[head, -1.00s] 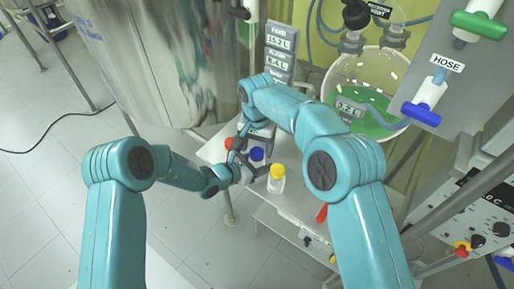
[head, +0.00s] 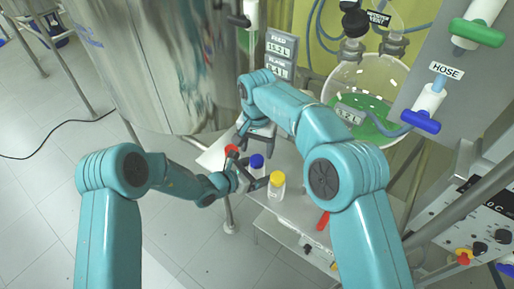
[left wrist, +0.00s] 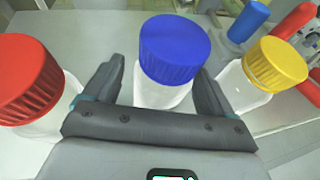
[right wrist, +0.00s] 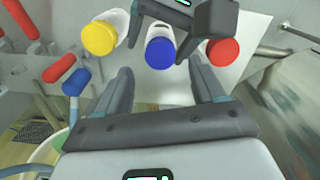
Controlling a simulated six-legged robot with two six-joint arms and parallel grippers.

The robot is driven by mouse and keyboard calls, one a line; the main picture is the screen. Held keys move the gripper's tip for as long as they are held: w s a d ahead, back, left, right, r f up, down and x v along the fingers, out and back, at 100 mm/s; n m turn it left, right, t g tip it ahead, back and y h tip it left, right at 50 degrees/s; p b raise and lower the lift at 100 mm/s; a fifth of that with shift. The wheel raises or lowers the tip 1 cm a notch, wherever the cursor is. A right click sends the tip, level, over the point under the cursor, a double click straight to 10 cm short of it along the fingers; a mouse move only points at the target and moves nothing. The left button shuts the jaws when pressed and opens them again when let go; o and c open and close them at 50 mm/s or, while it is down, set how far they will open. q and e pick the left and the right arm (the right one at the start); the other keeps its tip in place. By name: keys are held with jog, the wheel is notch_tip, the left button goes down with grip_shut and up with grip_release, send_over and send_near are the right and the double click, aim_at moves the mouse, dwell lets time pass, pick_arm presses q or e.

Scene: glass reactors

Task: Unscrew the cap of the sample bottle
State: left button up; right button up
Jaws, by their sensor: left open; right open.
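Three white bottles stand in a row on a small grey bench: one with a red cap (left wrist: 28,78), one with a blue cap (left wrist: 174,48), one with a yellow cap (left wrist: 275,63). The frames do not show which is the sample bottle. My left gripper (head: 251,171) is open, its fingers on either side of the blue-capped bottle; I cannot tell whether they touch it. My right gripper (right wrist: 160,68) is open and empty, on the far side of the row, its fingers pointing toward the blue cap (right wrist: 160,52). The left gripper's body partly covers the bottles in the right wrist view.
The bench top (head: 292,205) has red-handled fittings (head: 323,220) at its right. A glass vessel with green liquid (head: 372,118) and a hose valve (head: 425,105) stand behind to the right. A large steel tank (head: 165,60) is at the back left. Open tiled floor lies left.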

aim_at(257, 170)
pick_arm(q)
jog(key=b+v, duration=0.2)
jog(key=v, duration=1.2)
jog(key=shift+s+a, duration=0.25)
jog(key=shift+s, duration=0.05)
pick_arm(e)
notch_tip(257, 170, down, 2)
jog(key=shift+f, duration=0.1)
pick_arm(q)
jog(key=shift+s+a+r, duration=0.15)
jog(key=shift+a+r, duration=0.05)
jog(key=c, duration=0.4)
jog(key=shift+s, duration=0.15)
pick_arm(e)
jog(key=shift+s, duration=0.15)
